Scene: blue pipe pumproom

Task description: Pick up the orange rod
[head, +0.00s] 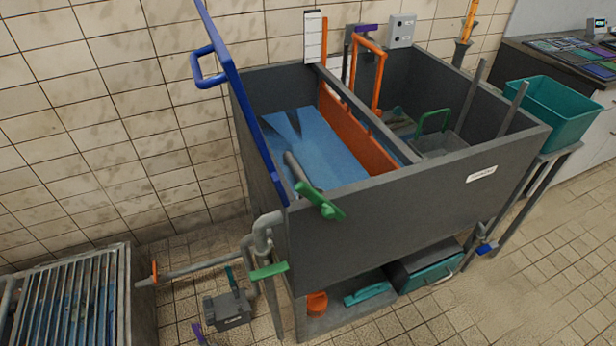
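A slim orange rod-like piece (470,20) stands nearly upright behind the far right side of the grey tank (400,205). Its lower end meets a grey holder or fitting (462,52), and its top is cut off by the picture edge. An orange panel (355,130) with an upright orange bar frame (381,75) is inside the tank; I cannot tell whether any of its bars is a separate rod. Neither of my grippers is in view.
The tank has a raised blue panel (235,85) on its left and a green-handled valve (320,202) in front. A teal bin (552,110) stands on the right. A barred grate (70,300) and a grey toolbox (228,308) are at lower left. The right floor is clear.

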